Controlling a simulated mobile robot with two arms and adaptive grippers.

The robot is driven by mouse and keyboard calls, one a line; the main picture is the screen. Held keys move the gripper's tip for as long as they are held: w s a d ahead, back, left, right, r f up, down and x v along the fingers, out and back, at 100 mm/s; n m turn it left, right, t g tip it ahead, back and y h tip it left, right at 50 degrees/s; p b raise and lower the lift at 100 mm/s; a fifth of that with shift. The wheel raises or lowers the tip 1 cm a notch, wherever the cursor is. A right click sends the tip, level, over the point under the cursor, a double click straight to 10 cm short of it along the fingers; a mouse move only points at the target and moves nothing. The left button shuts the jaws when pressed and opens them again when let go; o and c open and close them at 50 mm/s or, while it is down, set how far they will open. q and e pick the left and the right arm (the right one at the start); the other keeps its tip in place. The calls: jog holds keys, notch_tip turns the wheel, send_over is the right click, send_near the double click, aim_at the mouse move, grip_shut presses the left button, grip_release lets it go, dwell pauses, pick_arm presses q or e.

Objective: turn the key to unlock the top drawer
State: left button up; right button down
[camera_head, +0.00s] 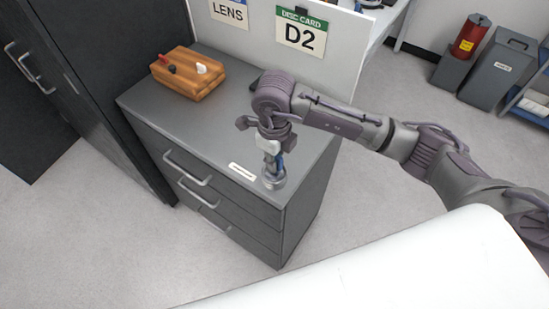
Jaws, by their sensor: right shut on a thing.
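A dark grey cabinet (215,120) stands in the middle, with three closed drawers on its front. The top drawer (226,184) has a silver bar handle. A round metal lock (274,181) sits at the cabinet top's front right corner, beside a small white label. My right gripper (273,158) points down just above the lock, shut on the key (281,164). I cannot tell how far the key is turned. My left gripper is out of view.
A wooden block (188,85) with small red, black and white pieces stands at the cabinet's back left. A white partition (345,60) with signs rises behind. A tall dark cabinet (85,70) is at left. A white surface (420,260) fills the front right.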

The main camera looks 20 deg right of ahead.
jog(key=shift+f+b, duration=0.9)
jog(key=shift+f, duration=0.15)
jog(key=m, duration=0.3)
dwell(0.4)
jog(key=shift+m, duration=0.3)
jog(key=m, duration=0.3)
jog(key=shift+p, duration=0.35)
jog(key=shift+m, duration=0.3)
